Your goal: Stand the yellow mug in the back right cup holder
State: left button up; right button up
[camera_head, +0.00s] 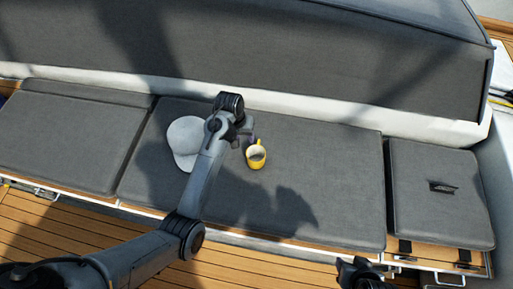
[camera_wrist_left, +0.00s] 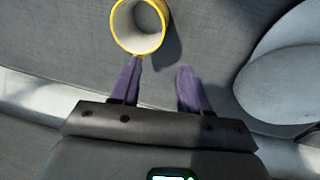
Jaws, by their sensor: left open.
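The yellow mug (camera_head: 256,161) stands on the grey seat cushion, with its handle toward the backrest. In the left wrist view the mug (camera_wrist_left: 117,30) shows its yellow rim and pale, empty inside from above. My left gripper (camera_head: 248,137) is beside the mug, at its upper left in the head view. Its two purple fingers (camera_wrist_left: 160,66) are apart with nothing between them. The mug lies just beyond the left-hand fingertip in the wrist view; I cannot tell whether they touch. No cup holder can be made out in either view.
A white cap (camera_head: 184,140) lies on the cushion left of my left gripper. A long grey backrest (camera_head: 270,55) rises behind. A separate cushion with a dark strap (camera_head: 437,205) is at the right. The cushion (camera_head: 335,180) right of the mug is clear.

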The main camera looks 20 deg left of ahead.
pick_arm(q)
jog(key=w+d+r, duration=0.1)
jog(key=w+r, duration=0.1)
jog(key=w, duration=0.1)
jog(key=b, duration=0.3)
send_over(257, 154)
jog(key=w, duration=0.2)
jog(key=shift+h, duration=0.3)
jog(key=shift+a+f, duration=0.15)
jog(key=shift+f, duration=2.45)
jog(key=shift+a+f, duration=0.1)
jog(key=shift+f, duration=2.5)
grip_shut()
